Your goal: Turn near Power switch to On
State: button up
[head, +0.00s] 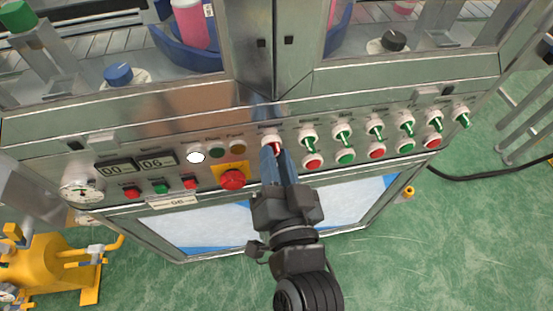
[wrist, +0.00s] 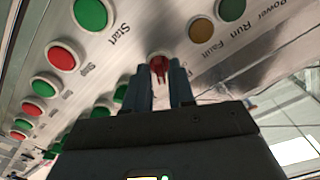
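A rotary switch with a white collar and red handle (head: 270,142) is at the left end of the upper switch row on the machine's panel. It also shows in the wrist view (wrist: 160,66), with its red handle between my fingertips. My gripper (head: 276,157) reaches the panel from the front, its two blue-grey fingers on either side of the handle. In the wrist view (wrist: 160,82) a gap shows between the fingers, and they look open around the handle. The fingers partly hide the switch in the head view. Its label is not readable.
Several green-handled switches (head: 342,133) continue the row to the right, above red and green buttons (head: 345,156). To the left are a white lamp (head: 195,157), dark green and amber lamps, and a large red button (head: 232,180) on yellow.

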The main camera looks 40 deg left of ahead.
jog(key=shift+o, duration=0.9)
jog(key=b+v, duration=0.2)
jog(key=v, duration=0.6)
jog(key=shift+a, duration=0.1)
